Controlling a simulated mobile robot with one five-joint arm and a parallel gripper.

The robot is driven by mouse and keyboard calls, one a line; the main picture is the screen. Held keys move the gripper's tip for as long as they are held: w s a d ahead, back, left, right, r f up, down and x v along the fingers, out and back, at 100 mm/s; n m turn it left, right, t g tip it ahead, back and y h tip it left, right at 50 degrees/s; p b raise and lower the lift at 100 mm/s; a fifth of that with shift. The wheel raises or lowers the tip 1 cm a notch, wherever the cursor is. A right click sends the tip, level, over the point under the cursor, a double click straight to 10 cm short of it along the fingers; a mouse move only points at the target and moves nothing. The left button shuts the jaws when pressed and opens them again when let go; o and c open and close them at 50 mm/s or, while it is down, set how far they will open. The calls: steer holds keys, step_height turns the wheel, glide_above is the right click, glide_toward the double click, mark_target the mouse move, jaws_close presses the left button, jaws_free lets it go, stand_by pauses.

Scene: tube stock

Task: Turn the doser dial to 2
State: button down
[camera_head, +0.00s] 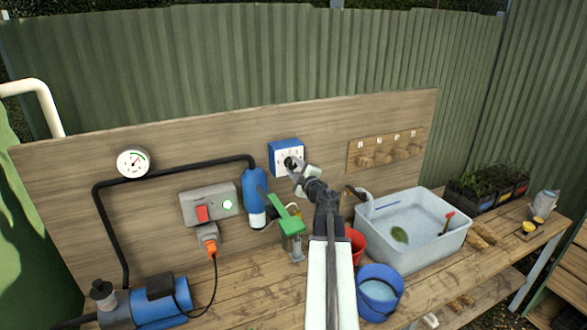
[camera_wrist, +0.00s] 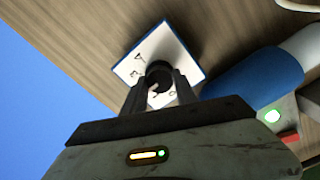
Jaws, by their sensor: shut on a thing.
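The doser is a blue box with a white face (camera_head: 286,147) on the wooden backboard. It also shows in the wrist view as a tilted white plate (camera_wrist: 187,55) with dark marks. The black dial knob (camera_wrist: 159,76) is at the middle of that face. My gripper (camera_head: 292,163) reaches the face, and in the wrist view its two fingers (camera_wrist: 160,85) are closed around the knob. A white pointer mark shows on the knob. The numbers are too small and partly covered, so I cannot tell which one it points to.
A blue and white cylinder (camera_head: 255,190) and a grey box with red switch and green light (camera_head: 209,205) are left of the doser. A green-topped fixture (camera_head: 290,222), red bucket (camera_head: 355,245), blue bucket (camera_head: 380,292) and white basin (camera_head: 420,255) stand below and right.

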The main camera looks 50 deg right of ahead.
steer(key=c, duration=1)
jaws_free()
steer(key=shift+w, duration=0.1)
steer(key=shift+o, duration=0.2)
steer(key=v, duration=0.8)
